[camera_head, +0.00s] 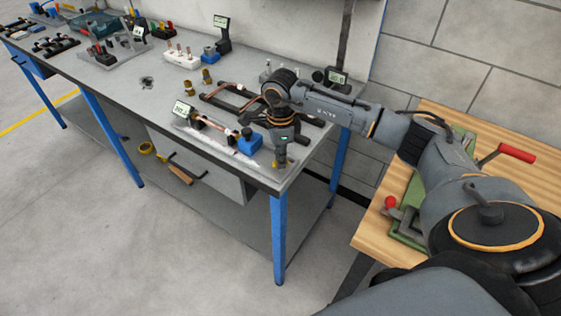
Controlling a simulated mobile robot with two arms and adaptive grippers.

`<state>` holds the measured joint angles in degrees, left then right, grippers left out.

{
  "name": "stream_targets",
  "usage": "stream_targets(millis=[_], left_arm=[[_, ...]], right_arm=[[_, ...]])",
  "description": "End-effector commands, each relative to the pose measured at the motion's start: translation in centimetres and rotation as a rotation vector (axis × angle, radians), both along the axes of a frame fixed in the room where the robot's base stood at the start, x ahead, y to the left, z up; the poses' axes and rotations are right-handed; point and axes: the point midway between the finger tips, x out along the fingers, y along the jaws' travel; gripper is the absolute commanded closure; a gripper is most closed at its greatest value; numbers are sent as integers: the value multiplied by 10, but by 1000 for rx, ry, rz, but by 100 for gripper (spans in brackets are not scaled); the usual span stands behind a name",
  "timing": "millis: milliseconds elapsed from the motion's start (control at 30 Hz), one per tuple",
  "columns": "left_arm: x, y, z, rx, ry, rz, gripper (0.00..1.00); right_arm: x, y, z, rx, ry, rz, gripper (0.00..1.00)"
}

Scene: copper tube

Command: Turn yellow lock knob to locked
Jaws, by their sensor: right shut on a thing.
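My right gripper (282,157) points down at the front right corner of the grey workbench (130,88). It is shut on the yellow lock knob (281,165), of which only a small part shows below the fingers. The knob's pointer or marking is too small and too covered to read. Just left of the gripper is a fixture with a blue block (250,143) and a copper tube (217,126). My left gripper is not in view.
A small display (183,110) stands at the fixture's left end. Behind it are a dark frame (228,91) and brass fittings (207,77). A wooden table (458,122) with a green, red-handled device is at right. The bench's middle is fairly clear.

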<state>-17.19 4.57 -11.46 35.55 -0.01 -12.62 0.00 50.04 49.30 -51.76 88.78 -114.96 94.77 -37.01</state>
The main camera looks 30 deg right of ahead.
Motion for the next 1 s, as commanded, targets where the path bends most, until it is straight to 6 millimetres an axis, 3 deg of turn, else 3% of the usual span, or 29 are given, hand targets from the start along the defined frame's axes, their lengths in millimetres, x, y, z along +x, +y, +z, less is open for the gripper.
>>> stream_targets(millis=[600, 1000], left_arm=[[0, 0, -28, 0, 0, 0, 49], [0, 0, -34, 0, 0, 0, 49]], right_arm=[[1, -1, 0, -1, -4, -558, 100], [1, -1, 2, -1, -4, -756, 100]])
